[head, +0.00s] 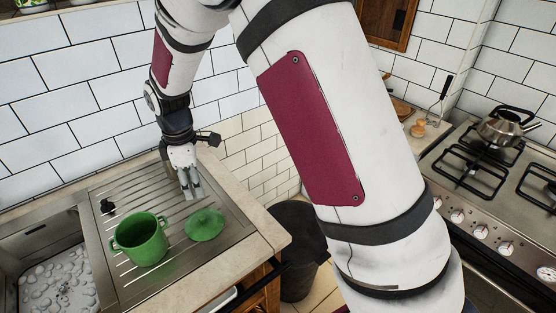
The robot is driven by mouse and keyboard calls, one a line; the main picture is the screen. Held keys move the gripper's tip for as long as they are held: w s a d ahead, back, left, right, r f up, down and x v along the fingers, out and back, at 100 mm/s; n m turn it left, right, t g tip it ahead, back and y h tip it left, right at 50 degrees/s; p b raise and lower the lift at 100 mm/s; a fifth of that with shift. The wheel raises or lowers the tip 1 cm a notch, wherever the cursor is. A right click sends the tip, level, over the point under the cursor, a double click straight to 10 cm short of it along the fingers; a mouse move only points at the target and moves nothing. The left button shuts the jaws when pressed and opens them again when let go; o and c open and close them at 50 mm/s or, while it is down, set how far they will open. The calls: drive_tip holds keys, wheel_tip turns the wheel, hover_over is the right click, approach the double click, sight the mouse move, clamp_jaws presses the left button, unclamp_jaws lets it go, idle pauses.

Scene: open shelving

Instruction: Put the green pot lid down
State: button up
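The green pot lid (205,224) lies on the ribbed metal drainboard (232,243), knob up, to the right of the green pot (139,240). The pot stands upright and uncovered on the same drainboard, near the sink. My gripper (190,193) points down behind the lid and slightly to its left in the picture, and looks apart from it. No object shows in the gripper. Its fingertips are small and close together here, so I cannot tell whether they are open or shut.
A sink (58,275) lies left of the drainboard, with a small black item (107,206) near its edge. A dark bin (298,240) stands on the floor past the counter's right edge.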

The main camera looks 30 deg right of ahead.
drive_tip(key=s+d+r+m+t, duration=0.1)
drive_tip(key=s+d+r+m, duration=0.35)
drive_tip(key=r, duration=0.45)
drive_tip(key=s+d+r+m+t, duration=0.2)
drive_tip(key=s+d+r+m, duration=0.15)
drive_tip(key=s+r, duration=0.35)
drive_tip(key=s+d+r+m+t, duration=0.1)
drive_tip(key=s+d+r+m, duration=0.2)
drive_tip(key=s, duration=0.4)
drive_tip(key=s+d+r+m+t, duration=0.1)
drive_tip(key=s+d+r+m, duration=0.1)
drive_tip(key=s, duration=0.6)
drive_tip(key=shift+s+d+r+m, duration=0.15)
drive_tip(key=shift+d+r+m, duration=0.4)
drive_tip(key=shift+m, duration=0.75)
drive_tip(key=shift+a+r, duration=0.15)
drive_tip(key=shift+r, duration=0.05)
